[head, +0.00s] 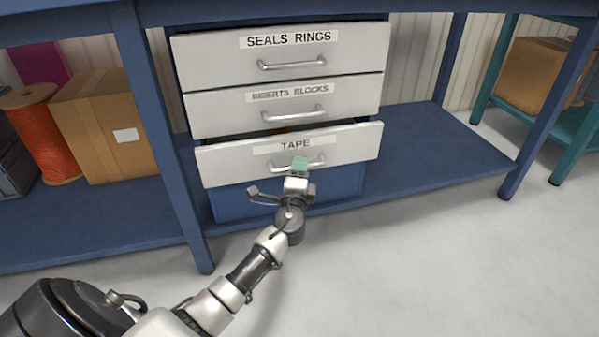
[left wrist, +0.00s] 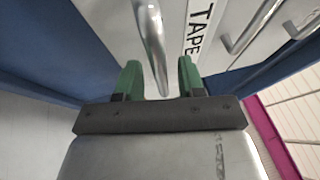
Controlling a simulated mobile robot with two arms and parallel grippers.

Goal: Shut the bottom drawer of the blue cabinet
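The bottom drawer (head: 355,148) of the blue cabinet (head: 338,188) has a white front labelled TAPE. It is pulled out a little, with a dark gap above its front. Its metal bar handle (head: 320,161) is partly hidden by my left gripper (head: 300,163). In the left wrist view, the green fingers of the left gripper (left wrist: 159,75) stand apart on both sides of the handle (left wrist: 150,35). A gap shows between the handle and each finger. My right gripper is in neither view.
Above are a drawer labelled SEALS RINGS (head: 350,45) and a middle drawer (head: 352,98). A cardboard box (head: 95,135) and an orange cable reel (head: 48,130) stand on the blue shelf at left. A blue leg (head: 165,150) stands near my left arm. The floor at right is clear.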

